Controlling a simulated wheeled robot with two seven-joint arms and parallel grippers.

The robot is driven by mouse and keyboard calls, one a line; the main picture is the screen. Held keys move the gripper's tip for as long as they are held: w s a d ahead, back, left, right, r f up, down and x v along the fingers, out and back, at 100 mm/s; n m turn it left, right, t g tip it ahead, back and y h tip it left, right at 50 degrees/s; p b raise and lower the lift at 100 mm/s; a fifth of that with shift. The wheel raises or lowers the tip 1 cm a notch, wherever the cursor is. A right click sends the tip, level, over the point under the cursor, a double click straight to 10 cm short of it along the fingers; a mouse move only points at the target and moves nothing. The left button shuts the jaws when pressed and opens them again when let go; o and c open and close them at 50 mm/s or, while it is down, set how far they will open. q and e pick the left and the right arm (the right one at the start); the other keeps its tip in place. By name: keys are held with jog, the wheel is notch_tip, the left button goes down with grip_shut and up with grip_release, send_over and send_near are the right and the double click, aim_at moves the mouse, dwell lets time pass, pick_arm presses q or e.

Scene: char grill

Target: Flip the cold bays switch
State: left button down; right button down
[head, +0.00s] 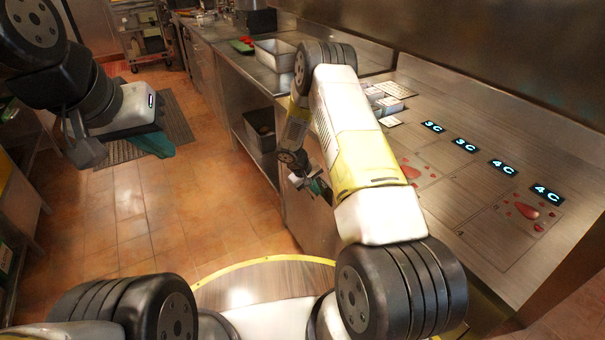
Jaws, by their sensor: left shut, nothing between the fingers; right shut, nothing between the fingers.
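Four lit displays mark the cold bays on the steel counter at right: two read about 3 C (432,127) (465,145) and two read 4 C (502,167) (547,194). Red marks or food show on the panels beside some displays. I cannot make out a switch; my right arm covers part of the counter's near edge. My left gripper (157,144) hangs over the tiled floor at upper left, shut and empty, well away from the counter. My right gripper (321,189) is beside the counter front, left of my forearm, small and partly hidden, shut and empty.
The counter (470,210) runs from upper middle to lower right. Steel pans (275,54), small containers and a green board stand farther back. A lower shelf holds a bin (260,130).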

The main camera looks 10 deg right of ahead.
jog(key=shift+w+d+r, duration=0.15)
jog(key=shift+d, duration=0.25)
jog(key=shift+d+r, duration=0.1)
jog(key=shift+r, duration=0.7)
jog(key=shift+a, duration=0.2)
